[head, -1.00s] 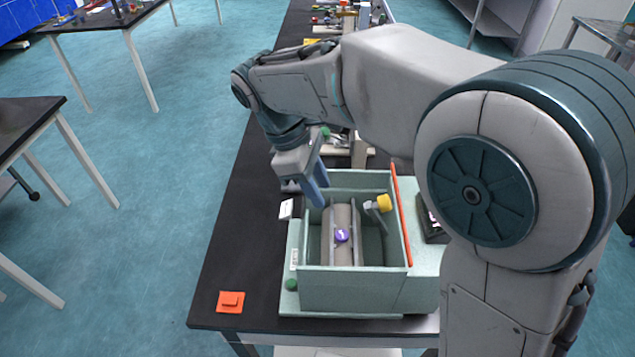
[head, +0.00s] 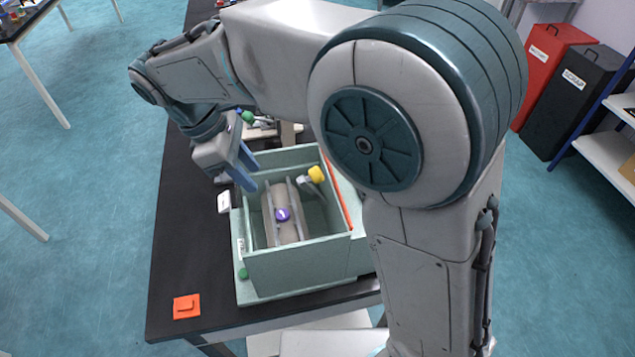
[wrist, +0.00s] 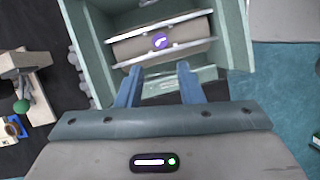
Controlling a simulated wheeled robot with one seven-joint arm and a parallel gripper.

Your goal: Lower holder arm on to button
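The holder arm (head: 304,181) is a short grey lever with a yellow end (head: 316,174). It stands raised at the right wall inside a pale green open-topped box (head: 300,259). The button (head: 283,214) is a round purple disc with a white mark, on a grey drum (head: 287,233) between two plates. It also shows in the wrist view (wrist: 160,41), uncovered. My gripper (head: 250,178) is at the box's far left corner, left of the button and apart from the holder arm. Its two blue fingers (wrist: 158,72) are spread with nothing between them.
The box stands on a dark bench (head: 180,250). An orange block (head: 186,306) lies near the bench's front left corner. An orange-red strip (head: 338,194) runs along the box's right wall. Small items lie beyond the box. The bench left of the box is mostly clear.

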